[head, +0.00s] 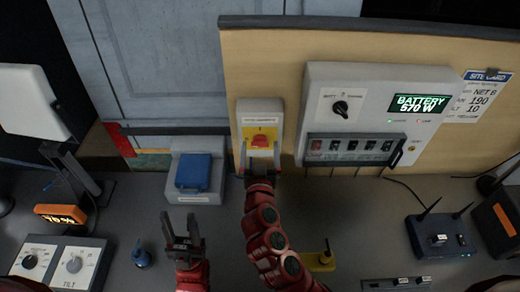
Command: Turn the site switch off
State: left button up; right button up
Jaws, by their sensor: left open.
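A white box with a yellow plate and a red knob (260,141) is mounted on the tan board at the centre. Its lettering is too small to read. My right gripper (260,160) is just below the knob, its fingers apart on either side of the yellow plate's lower part. Whether it touches the knob I cannot tell. A grey panel (375,85) to the right carries a black rotary knob (341,108) and a row of several small switches (352,147); none can be read as the site switch. My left gripper (182,232) is open and empty over the desk.
A display (419,104) reads "BATTERY 570 W". A blue-topped box (194,172) stands left of my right arm. Dial boxes (72,264) are at the lower left. A router with antennas (440,236) stands at the right.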

jog(key=s+b, duration=0.1)
jog(key=s, duration=1.6)
jog(key=shift+s, duration=0.2)
